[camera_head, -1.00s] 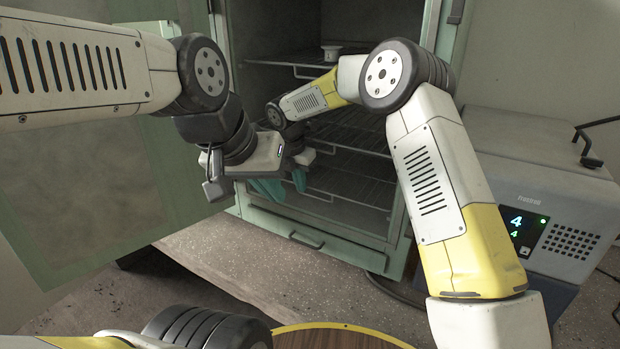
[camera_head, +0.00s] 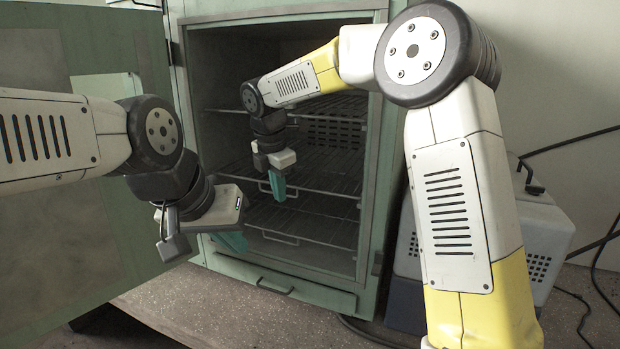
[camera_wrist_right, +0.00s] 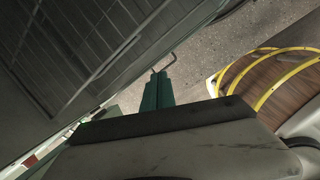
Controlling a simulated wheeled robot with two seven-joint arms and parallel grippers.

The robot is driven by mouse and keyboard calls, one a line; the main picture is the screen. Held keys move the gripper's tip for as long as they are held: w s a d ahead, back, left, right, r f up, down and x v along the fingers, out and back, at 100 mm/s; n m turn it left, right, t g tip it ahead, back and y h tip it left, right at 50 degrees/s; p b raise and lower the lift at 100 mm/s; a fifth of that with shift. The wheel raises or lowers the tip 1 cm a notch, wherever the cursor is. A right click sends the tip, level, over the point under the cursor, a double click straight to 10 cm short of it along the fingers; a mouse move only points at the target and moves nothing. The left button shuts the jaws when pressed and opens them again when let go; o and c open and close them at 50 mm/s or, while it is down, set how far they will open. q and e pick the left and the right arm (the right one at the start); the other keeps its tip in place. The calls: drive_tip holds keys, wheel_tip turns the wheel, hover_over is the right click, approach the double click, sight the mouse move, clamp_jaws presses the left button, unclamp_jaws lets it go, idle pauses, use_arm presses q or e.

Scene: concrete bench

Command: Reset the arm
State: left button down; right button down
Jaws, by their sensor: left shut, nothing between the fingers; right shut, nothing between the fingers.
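My right gripper (camera_head: 278,186) hangs pointing down at the mouth of the open green cabinet, its teal fingers together and empty. In the head view it overlaps the wire racks; I cannot tell how far inside it is. The right wrist view also shows its closed teal fingers (camera_wrist_right: 158,92), with the racks to the left and speckled floor to the right. My left gripper (camera_head: 232,241) is lower and further left, near the cabinet's lower left front. Its teal fingertips are partly hidden behind its pale body and look shut, with nothing seen in them.
The cabinet (camera_head: 374,180) holds several wire racks (camera_head: 320,175). Its green door (camera_head: 60,240) stands open on the left, behind my left arm. A grey machine (camera_head: 535,235) with cables stands at the right, partly behind my right arm. Speckled floor (camera_head: 190,300) lies in front.

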drive_tip(key=s+d+r+m, duration=0.5)
drive_tip(key=s+d+m, duration=0.25)
drive_tip(key=d, duration=0.45)
drive_tip(key=s+d+f+m+t+y, duration=0.1)
drive_tip(key=s+d+m, duration=0.5)
drive_tip(key=s+m, duration=0.3)
drive_tip(key=s+d+f+m+t+y, duration=0.1)
drive_tip(key=s+d+m+t, duration=0.1)
drive_tip(key=s+d+m, duration=0.5)
drive_tip(key=shift+s+f+m+y, duration=0.2)
drive_tip(key=shift+s+m+y, duration=0.1)
drive_tip(key=shift+s+m, duration=0.85)
drive_tip(key=shift+w, duration=0.15)
